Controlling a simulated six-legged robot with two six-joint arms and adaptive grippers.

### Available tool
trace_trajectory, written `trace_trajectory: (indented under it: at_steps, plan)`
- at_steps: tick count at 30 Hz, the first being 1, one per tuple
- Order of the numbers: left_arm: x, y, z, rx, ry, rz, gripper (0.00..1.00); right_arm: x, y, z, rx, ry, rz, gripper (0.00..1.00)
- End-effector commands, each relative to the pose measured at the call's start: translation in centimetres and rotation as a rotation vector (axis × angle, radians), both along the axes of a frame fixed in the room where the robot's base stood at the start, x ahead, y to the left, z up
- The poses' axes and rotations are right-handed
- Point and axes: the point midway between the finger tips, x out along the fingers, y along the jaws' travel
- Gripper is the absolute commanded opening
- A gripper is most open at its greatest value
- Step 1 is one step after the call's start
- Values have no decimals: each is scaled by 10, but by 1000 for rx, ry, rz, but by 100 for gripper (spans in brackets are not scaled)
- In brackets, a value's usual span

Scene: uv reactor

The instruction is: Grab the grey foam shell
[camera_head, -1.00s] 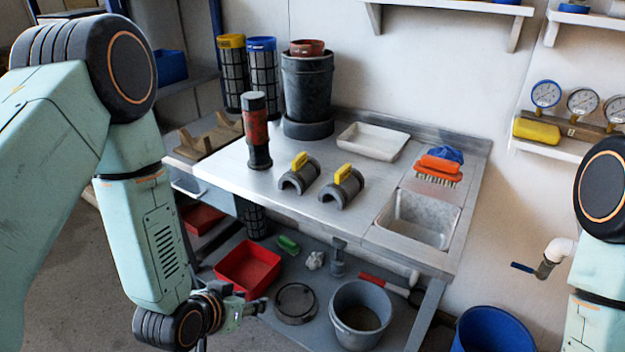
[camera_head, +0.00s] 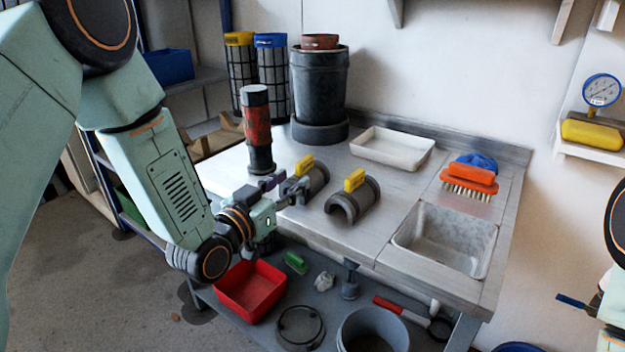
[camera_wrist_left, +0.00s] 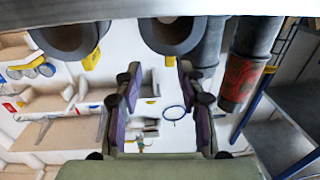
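Two grey half-round foam shells with yellow grips stand on the steel bench, the left one (camera_head: 315,180) and the right one (camera_head: 356,203). In the left wrist view both shells show at the top, one at the left (camera_wrist_left: 68,38) and one near the middle (camera_wrist_left: 172,35). My left gripper (camera_head: 285,189) is open at the bench's front edge, close to the left shell, and partly covers it in the head view. Its fingers are apart with nothing between them in the wrist view (camera_wrist_left: 157,88). I cannot tell whether it touches the shell.
A black and red cylinder (camera_head: 257,130) stands behind the left gripper. A black bucket (camera_head: 319,85), a white tray (camera_head: 370,157), an orange brush (camera_head: 470,176) and a sink (camera_head: 445,240) are also on the bench. A red bin (camera_head: 250,290) sits on the lower shelf.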

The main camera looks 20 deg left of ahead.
Motion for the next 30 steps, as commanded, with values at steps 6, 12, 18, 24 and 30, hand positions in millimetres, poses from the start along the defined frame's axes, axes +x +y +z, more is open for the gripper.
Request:
trace_trajectory:
  at_steps: [6,12,18,24,30]
  plan:
    - [21,-3,-1,1,-1,2,40,-1,0,-7,0,2,3,0]
    - [49,-8,2,0,-2,1,40,0,0,-20,0,1,2,0]
    - [70,-13,3,0,1,1,40,-1,0,-26,0,1,2,0]
    - [74,-14,3,-2,5,3,40,-1,1,-25,0,1,2,0]
    - [74,-14,3,-2,4,3,29,0,0,-25,0,1,2,0]
